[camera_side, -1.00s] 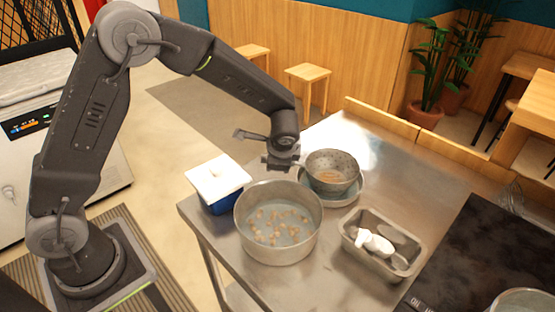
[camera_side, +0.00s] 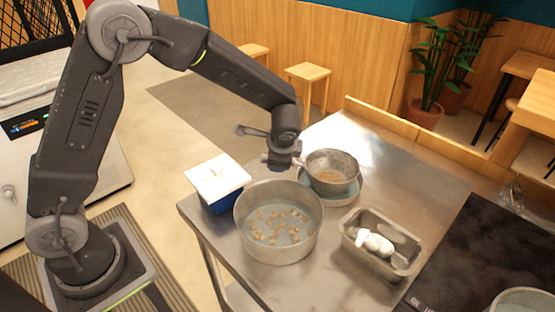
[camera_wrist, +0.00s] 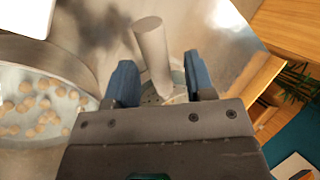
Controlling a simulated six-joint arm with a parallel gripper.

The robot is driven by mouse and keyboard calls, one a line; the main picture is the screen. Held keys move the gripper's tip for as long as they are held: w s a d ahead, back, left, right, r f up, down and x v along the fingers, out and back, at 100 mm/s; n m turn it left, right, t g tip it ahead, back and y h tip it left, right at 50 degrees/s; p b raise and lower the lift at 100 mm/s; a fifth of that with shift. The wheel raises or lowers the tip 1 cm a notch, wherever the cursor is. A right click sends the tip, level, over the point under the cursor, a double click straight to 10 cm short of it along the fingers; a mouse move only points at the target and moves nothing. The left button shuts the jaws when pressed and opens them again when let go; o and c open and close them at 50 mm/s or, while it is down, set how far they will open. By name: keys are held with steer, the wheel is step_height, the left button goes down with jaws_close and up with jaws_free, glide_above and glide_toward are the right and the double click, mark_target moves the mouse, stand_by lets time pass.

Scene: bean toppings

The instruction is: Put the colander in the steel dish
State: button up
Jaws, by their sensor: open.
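The colander (camera_side: 332,168) is a grey bowl with small holes, resting upright on a blue-grey plate (camera_side: 352,193) in the side view. Its pale round handle (camera_wrist: 152,50) shows in the wrist view between my two blue fingers, with gaps on both sides. My gripper (camera_wrist: 160,82) is open; in the side view it is at the colander's left rim (camera_side: 283,160), where it hides most of the handle.
A large round pot (camera_side: 279,252) with beans stands just in front of my gripper. A blue box with a white lid (camera_side: 217,178) is at its left. A dark stovetop (camera_side: 470,255) lies at the right. The steel table (camera_side: 400,190) is clear behind the rectangular dish.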

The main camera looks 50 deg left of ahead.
steer(key=v, duration=1)
steer(key=s+a+r+n+t+h, duration=0.1)
steer(key=s+r+n, duration=0.3)
steer(key=s, duration=0.7)
steer(key=s+a+r+n+t+h, duration=0.1)
steer(key=s+r+n+h, duration=0.3)
steer(key=s, duration=0.8)
steer(key=shift+a+r+n, duration=0.15)
steer(key=shift+a+n, duration=0.4)
steer(key=shift+n, duration=0.25)
